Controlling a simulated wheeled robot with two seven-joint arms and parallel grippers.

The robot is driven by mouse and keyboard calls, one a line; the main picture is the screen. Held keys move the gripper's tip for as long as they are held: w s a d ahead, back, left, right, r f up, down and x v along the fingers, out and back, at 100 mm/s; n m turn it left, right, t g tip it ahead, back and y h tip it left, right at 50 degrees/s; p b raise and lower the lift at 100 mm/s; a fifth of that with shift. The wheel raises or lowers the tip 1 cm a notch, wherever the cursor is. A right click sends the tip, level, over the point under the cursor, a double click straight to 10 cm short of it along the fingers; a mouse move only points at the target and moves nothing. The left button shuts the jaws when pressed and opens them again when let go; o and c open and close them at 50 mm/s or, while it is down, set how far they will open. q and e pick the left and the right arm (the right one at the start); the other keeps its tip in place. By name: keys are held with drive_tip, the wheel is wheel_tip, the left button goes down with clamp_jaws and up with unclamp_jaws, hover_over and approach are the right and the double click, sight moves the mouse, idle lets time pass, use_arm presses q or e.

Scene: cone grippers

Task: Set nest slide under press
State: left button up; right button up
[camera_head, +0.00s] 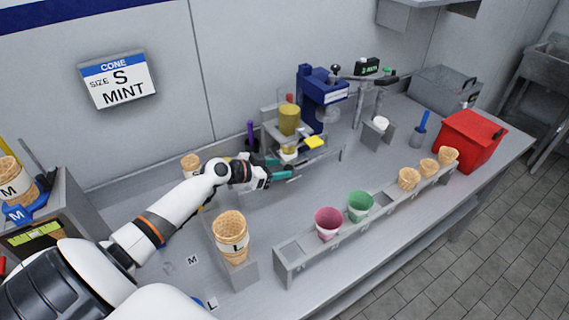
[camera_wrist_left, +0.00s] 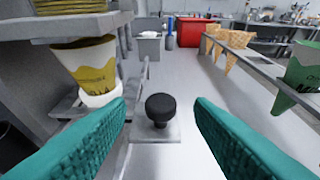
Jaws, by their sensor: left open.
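My left gripper (camera_head: 281,172) is open, with nothing between its teal fingers. In the left wrist view a black knob (camera_wrist_left: 161,108) on a small grey plate (camera_wrist_left: 157,132) stands just ahead between the two fingers, apart from both. To its left a yellow-and-white cup (camera_wrist_left: 90,66) sits in a white ring (camera_wrist_left: 101,95), apparently the nest, below a grey overhanging shelf. In the head view the white nest (camera_head: 288,153) shows beyond the gripper, under the yellow cup stack (camera_head: 289,119). A blue machine (camera_head: 322,86), seemingly the press, stands farther right along the wall. My right gripper is not seen.
A grey rack (camera_head: 292,252) along the front edge holds a pink cup (camera_head: 328,223), a green cup (camera_head: 360,205) and several waffle cones (camera_head: 409,178). A large cone marked L (camera_head: 231,238) stands nearer. A red box (camera_head: 468,141) sits far right. Bench between is clear.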

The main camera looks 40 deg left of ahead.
use_arm(q)
drive_tip(key=shift+x, duration=1.35)
drive_tip(key=shift+c, duration=0.3)
clamp_jaws()
